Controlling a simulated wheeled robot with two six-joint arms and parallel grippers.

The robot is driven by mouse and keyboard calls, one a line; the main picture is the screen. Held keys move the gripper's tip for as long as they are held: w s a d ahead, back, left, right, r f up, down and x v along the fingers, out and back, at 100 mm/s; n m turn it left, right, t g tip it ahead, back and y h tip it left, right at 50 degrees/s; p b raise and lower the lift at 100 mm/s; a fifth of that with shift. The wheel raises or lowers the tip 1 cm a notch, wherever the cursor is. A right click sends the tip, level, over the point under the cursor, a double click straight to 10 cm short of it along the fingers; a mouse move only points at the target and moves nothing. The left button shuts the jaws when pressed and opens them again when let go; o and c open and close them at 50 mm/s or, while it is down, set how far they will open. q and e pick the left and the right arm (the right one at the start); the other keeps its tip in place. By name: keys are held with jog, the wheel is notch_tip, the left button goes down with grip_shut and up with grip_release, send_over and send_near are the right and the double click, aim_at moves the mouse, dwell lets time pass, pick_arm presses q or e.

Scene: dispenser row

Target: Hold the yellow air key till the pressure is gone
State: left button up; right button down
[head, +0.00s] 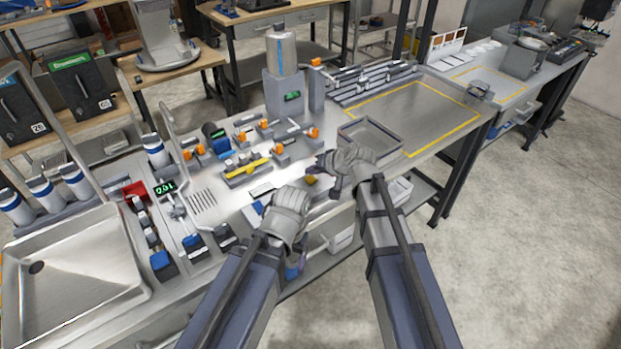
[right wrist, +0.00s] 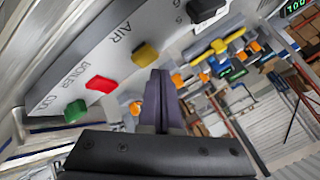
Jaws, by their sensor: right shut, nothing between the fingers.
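The yellow air key (right wrist: 145,54) sticks out of a grey panel (right wrist: 105,45) beside the word AIR in the right wrist view. It shows as a small yellow spot in the head view (head: 311,180). My right gripper (right wrist: 159,75) is shut and empty, with its fingertips close beside the yellow key. I cannot tell whether they touch it. It also shows in the head view (head: 328,172), at the counter's front edge. My left gripper's wrist shows at the front edge, further left, but its fingers are too unclear to read.
A red key (right wrist: 101,84) and a green key (right wrist: 76,111) sit on the same panel. A yellow-handled valve (head: 246,171) and several orange-knobbed fittings stand behind on the counter. An empty grey tray (head: 370,122) lies right of them. A green-digit display (head: 165,188) stands left.

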aim_at(312, 181)
dwell(0.4)
jog(key=shift+f+b, duration=0.4)
jog(key=shift+b, duration=0.05)
jog(key=shift+f+b, duration=0.5)
jog(key=shift+f, duration=0.05)
dwell(0.6)
jog(key=shift+r, duration=0.1)
dwell(2.1)
jog(key=shift+r+p, duration=0.9)
jog(key=shift+p, duration=0.05)
notch_tip(312, 181, up, 5)
jog(key=p, duration=0.5)
